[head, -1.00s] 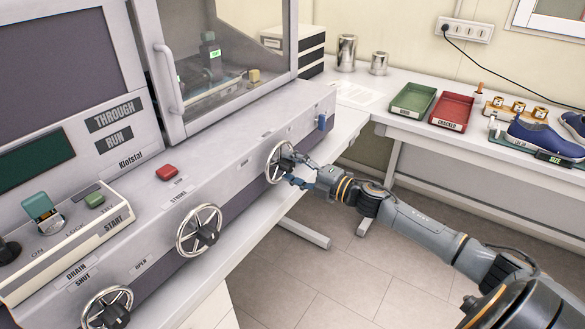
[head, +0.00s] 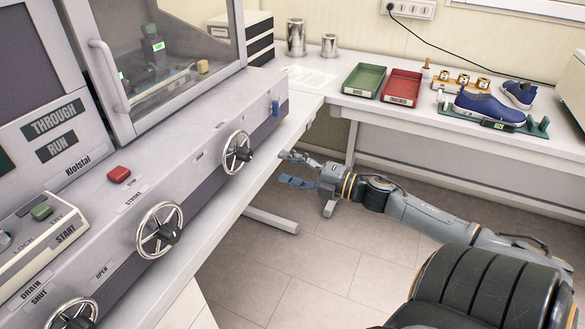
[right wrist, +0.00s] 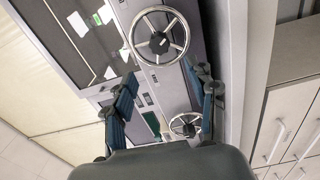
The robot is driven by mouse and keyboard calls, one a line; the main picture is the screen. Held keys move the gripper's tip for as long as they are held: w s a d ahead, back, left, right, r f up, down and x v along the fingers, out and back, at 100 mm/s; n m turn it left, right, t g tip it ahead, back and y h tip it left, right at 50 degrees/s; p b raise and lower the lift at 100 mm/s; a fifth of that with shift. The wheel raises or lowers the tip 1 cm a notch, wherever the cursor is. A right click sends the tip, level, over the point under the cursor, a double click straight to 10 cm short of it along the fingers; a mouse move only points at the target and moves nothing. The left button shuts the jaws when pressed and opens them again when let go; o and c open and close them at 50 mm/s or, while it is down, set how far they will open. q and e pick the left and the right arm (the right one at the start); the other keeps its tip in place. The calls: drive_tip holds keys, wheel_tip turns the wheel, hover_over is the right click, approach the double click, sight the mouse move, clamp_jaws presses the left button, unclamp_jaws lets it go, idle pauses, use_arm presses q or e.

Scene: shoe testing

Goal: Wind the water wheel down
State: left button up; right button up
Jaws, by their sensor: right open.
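Three chromed handwheels with dark hub knobs sit along the machine's front: a far wheel (head: 243,154), a middle wheel (head: 168,233) and a near wheel (head: 78,322), cut by the bottom edge. The labels do not let me tell which one is the water wheel. My right gripper (head: 281,168) is open and empty, just right of the far wheel and apart from it. In the right wrist view its fingers (right wrist: 162,80) are spread, with one handwheel (right wrist: 159,42) ahead and another wheel (right wrist: 185,128) between and beyond them. My left gripper is not in view.
The machine (head: 205,170) carries a red button (head: 119,174) and a blue part (head: 275,108) at its far end. A side bench holds a green tray (head: 364,80), a red tray (head: 402,87) and blue shoes (head: 490,107). Open floor lies below my right arm.

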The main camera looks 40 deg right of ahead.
sight(250, 156)
drive_tip(key=shift+s+d, duration=0.15)
drive_tip(key=shift+s, duration=0.25)
drive_tip(key=w+a+m+p, duration=0.1)
drive_tip(key=w+m, duration=0.2)
drive_tip(key=m, duration=0.3)
drive_tip(key=w+a+m, duration=0.1)
drive_tip(key=w+m, duration=0.2)
drive_tip(key=m, duration=0.3)
drive_tip(key=w+a+m+p, duration=0.1)
drive_tip(key=w+m, duration=0.3)
drive_tip(key=m, duration=0.2)
drive_tip(key=shift+a+r+p, duration=0.2)
drive_tip(key=shift+a+p, duration=0.15)
drive_tip(key=shift+a, duration=0.05)
drive_tip(key=shift+w+a+f, duration=0.1)
drive_tip(key=shift+w+a, duration=0.2)
drive_tip(key=shift+w, duration=0.25)
drive_tip(key=c, duration=1.1)
drive_tip(key=shift+c, duration=0.3)
